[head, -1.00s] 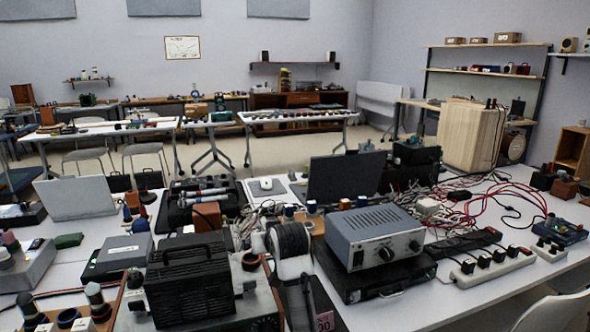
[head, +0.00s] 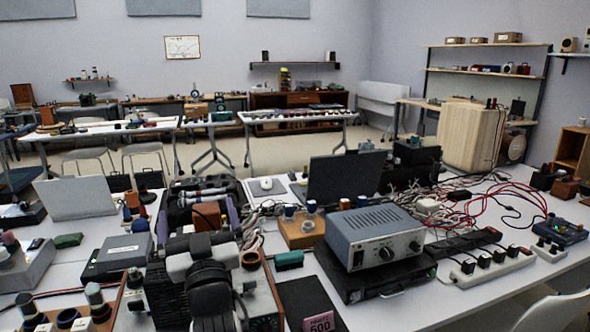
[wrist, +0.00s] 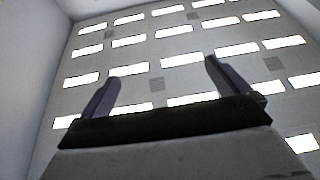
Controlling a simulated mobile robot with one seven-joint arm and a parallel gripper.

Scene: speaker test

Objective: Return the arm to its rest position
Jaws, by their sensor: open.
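My gripper (head: 199,211) is in the lower left-middle of the head view, at the top of my white and black arm. Its two purple-grey fingers stand up, spread apart. In the wrist view my gripper (wrist: 162,85) is open, with nothing between the fingers. Behind them is only the ceiling with its bright light panels (wrist: 185,116), so the gripper points upward. My arm stands in front of a black handled case and hides most of it.
A crowded workbench surrounds my arm. A grey amplifier (head: 375,235) sits on a black box to the right. An open laptop (head: 345,177), a wooden block (head: 300,232) and a black case with microphones (head: 190,190) are close by. Bare white tabletop (head: 425,300) shows at front right.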

